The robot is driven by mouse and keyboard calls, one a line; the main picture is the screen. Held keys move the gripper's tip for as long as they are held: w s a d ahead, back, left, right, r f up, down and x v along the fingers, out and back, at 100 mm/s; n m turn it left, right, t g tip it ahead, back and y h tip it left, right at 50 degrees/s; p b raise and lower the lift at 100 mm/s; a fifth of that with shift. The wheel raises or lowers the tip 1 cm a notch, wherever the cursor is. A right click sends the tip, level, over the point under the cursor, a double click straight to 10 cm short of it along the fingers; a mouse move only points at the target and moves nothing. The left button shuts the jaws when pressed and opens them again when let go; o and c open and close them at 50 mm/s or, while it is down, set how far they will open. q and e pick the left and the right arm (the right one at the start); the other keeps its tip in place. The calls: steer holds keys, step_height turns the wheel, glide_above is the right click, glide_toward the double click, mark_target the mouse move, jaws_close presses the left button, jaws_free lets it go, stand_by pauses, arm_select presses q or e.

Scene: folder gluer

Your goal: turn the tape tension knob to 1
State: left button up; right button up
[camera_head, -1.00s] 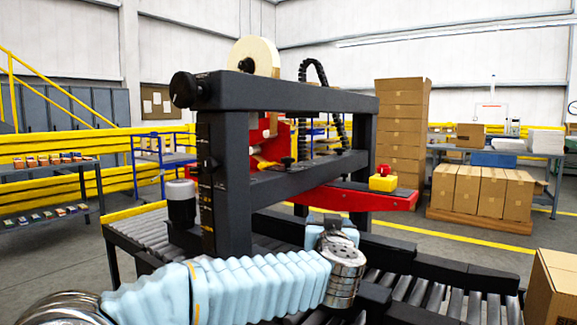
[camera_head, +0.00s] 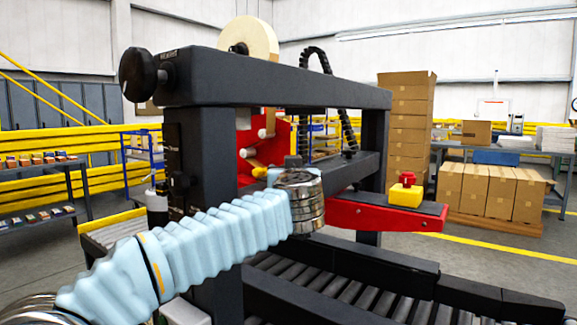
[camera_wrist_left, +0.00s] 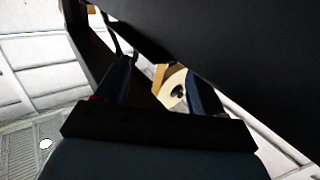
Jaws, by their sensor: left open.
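My left arm reaches in from the lower left of the head view, its wrist in front of the black machine frame (camera_head: 270,85). The left gripper (camera_wrist_left: 160,68) shows open in the left wrist view, with nothing between its fingers. Beyond them is a cream tape roll (camera_wrist_left: 166,80) with a dark hub (camera_wrist_left: 178,92). In the head view, the tape roll (camera_head: 262,40) stands above the top beam. A small dark knob (camera_head: 292,161) shows above the lower beam, just behind my wrist. I cannot tell which part is the tape tension knob; no setting is legible. My right gripper is out of view.
A large black knob (camera_head: 138,75) sticks out at the frame's upper left, beside a HEIGHT label. A red arm bears a yellow box with a red button (camera_head: 406,190). The roller conveyor (camera_head: 340,295) runs below. The dark beam (camera_wrist_left: 235,45) fills the wrist view's upper right.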

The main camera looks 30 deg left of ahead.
arm_select(q)
steer(key=x, duration=0.6)
steer(key=shift+w+a, duration=0.15)
steer(key=shift+w, duration=0.05)
steer(key=c, duration=1)
steer(key=shift+n+g+y, duration=0.3)
steer(key=shift+n+y, duration=0.1)
steer(key=shift+y, duration=0.1)
steer(key=n+g+y, duration=0.2)
steer(key=g+y, duration=0.1)
steer(key=shift+w+n, duration=0.1)
steer(key=shift+n, duration=0.3)
steer(key=n+g+y, duration=0.1)
steer(key=n+g, duration=0.1)
steer(key=g, duration=0.1)
steer(key=n+g+y, duration=0.2)
steer(key=n+g, duration=0.1)
steer(key=g, duration=0.1)
steer(key=shift+y, duration=0.3)
steer(key=shift+n+g, duration=0.3)
steer(key=shift+g, duration=0.2)
